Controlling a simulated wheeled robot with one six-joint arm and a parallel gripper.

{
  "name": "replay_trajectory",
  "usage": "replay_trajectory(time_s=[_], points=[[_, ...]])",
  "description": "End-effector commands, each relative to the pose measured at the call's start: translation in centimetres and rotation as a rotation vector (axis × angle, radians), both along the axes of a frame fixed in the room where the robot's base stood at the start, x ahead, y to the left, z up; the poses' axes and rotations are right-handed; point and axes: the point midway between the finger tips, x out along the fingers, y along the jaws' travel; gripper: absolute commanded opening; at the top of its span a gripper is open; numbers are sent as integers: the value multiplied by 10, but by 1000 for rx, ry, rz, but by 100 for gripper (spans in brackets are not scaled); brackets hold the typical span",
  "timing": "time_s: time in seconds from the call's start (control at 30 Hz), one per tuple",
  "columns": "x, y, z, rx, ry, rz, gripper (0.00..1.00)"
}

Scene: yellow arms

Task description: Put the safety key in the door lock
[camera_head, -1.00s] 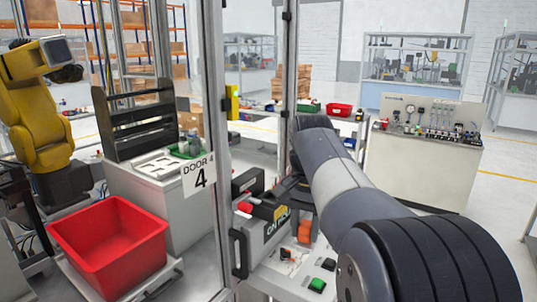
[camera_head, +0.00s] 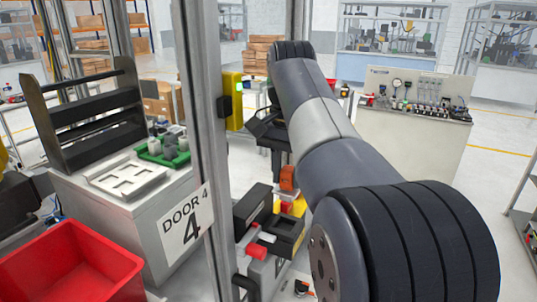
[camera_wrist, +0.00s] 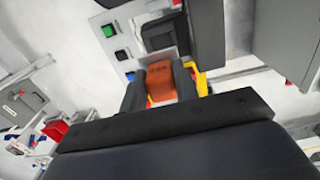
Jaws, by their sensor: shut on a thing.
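My gripper (camera_head: 277,158) points down in the head view, beyond the grey and white arm. In the wrist view its two dark fingers (camera_wrist: 160,90) are shut on the orange block of the safety key (camera_wrist: 161,78). The orange block also shows in the head view (camera_head: 287,178), under the gripper; the key's lower part is hidden. The yellow door lock (camera_head: 233,101) with a green light is on the metal door post, left of and higher than the key. The key is apart from it.
A dark box with a red knob (camera_head: 268,238) and a yellow part (camera_head: 299,206) stand below the key. The DOOR 4 sign (camera_head: 186,225) and post are to the left. A red bin (camera_head: 75,270) is at lower left. A grey panel cabinet (camera_head: 410,130) stands behind, right.

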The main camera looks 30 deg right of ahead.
Motion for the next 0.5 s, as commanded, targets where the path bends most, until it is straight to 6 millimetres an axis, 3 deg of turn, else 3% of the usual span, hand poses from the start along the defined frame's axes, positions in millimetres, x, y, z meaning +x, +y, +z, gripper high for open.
replay_trajectory(time_s=[0.5], points=[[0,0,-21,0,1,0,5]])
